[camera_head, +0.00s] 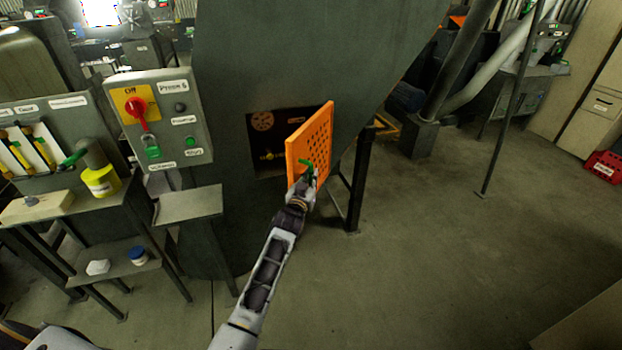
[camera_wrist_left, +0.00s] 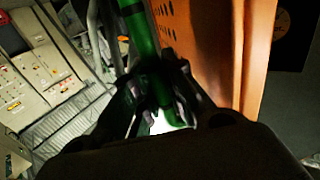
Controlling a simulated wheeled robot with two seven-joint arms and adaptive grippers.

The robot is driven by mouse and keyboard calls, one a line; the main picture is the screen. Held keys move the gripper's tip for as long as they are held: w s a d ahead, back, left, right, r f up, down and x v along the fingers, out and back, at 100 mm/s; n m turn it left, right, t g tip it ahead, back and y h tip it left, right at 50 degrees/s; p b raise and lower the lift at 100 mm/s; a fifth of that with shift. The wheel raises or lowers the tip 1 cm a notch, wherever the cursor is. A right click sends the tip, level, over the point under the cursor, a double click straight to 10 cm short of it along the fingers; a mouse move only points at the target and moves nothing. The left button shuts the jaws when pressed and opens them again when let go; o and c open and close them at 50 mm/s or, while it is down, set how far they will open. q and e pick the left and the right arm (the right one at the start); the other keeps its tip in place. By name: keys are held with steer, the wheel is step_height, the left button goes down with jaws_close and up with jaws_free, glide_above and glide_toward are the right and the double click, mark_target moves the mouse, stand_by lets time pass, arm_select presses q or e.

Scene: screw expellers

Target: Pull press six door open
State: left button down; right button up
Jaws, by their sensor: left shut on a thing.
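The press door (camera_head: 311,143) is an orange perforated panel. It stands swung out from a dark square opening (camera_head: 267,140) in the large grey-green press body (camera_head: 240,60). A green handle (camera_head: 305,165) sits on the door's outer face. My left gripper (camera_head: 303,180) is shut on this handle. In the left wrist view the green handle (camera_wrist_left: 141,35) runs down between the fingers (camera_wrist_left: 158,92), with the orange door (camera_wrist_left: 215,45) close on the right. The gripper hides part of the handle. My right gripper is not in view.
A control box (camera_head: 160,118) with a red switch and green padlock stands left of the opening. Below it is a small metal shelf (camera_head: 188,205). A dark support leg (camera_head: 360,180) stands behind the door. Open floor (camera_head: 440,260) lies to the right.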

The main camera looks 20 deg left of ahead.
arm_select(q)
steer(key=c, duration=1.5)
jaws_free()
steer(key=shift+o, duration=0.2)
steer(key=s, duration=1.2)
